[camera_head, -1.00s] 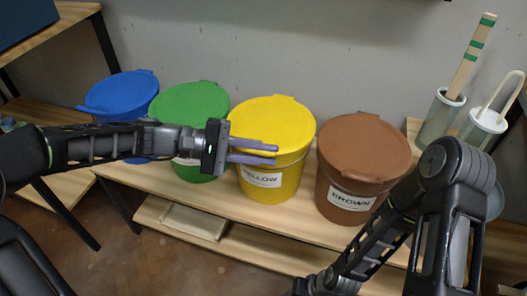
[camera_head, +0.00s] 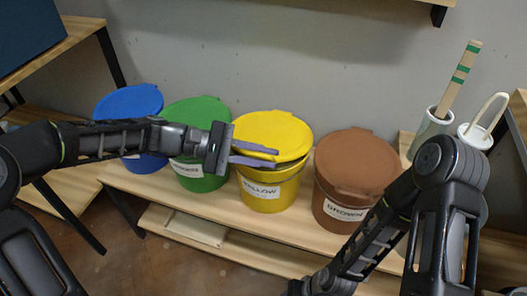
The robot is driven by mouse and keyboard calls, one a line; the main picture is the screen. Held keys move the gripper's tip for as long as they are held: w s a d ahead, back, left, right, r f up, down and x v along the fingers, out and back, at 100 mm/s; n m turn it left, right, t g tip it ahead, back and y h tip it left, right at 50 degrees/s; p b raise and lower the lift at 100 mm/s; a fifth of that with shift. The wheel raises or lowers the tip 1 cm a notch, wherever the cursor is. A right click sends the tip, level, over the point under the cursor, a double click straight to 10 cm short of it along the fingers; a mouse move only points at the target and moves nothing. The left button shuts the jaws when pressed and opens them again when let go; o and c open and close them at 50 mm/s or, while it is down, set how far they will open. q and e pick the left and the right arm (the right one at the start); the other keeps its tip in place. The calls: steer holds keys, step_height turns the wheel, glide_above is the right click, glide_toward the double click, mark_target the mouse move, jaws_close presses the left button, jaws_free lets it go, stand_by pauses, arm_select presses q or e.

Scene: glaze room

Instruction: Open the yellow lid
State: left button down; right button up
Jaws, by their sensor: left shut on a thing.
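The yellow bucket (camera_head: 270,193), labelled YELLOW, stands on the wooden bench between the green and brown buckets. Its yellow lid (camera_head: 272,130) is tilted slightly, its front edge raised a little off the rim with a narrow gap below. My left gripper (camera_head: 272,157) reaches in from the left and is shut on the front edge of the yellow lid, one finger above and one below. My right arm crosses the lower right of the view; its gripper is out of the picture.
A blue bucket (camera_head: 147,163) and a green bucket (camera_head: 202,182) stand left, a brown bucket (camera_head: 345,205) right, all with lids on. Pots with a striped stick (camera_head: 461,77) and a looped handle (camera_head: 487,110) stand further right. A shelf (camera_head: 345,4) hangs above.

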arm_select(q)
steer(key=w+r+n+p, duration=0.1)
steer(key=w+r+p, duration=0.1)
steer(key=r+p, duration=0.3)
steer(key=w+d+r+n+g+y+p, duration=0.1)
steer(key=w+r+p, duration=0.2)
steer(key=r+p, duration=0.2)
steer(key=shift+w+d+n+g+p, duration=0.3)
steer(key=shift+n+p, duration=0.1)
steer(key=shift+p, duration=1.05)
steer(key=c, duration=1.5)
jaws_free()
steer(key=shift+s, duration=0.1)
steer(key=shift+a, duration=0.1)
steer(key=v, duration=0.7)
steer(key=shift+a+r, duration=0.1)
steer(key=shift+a, duration=0.25)
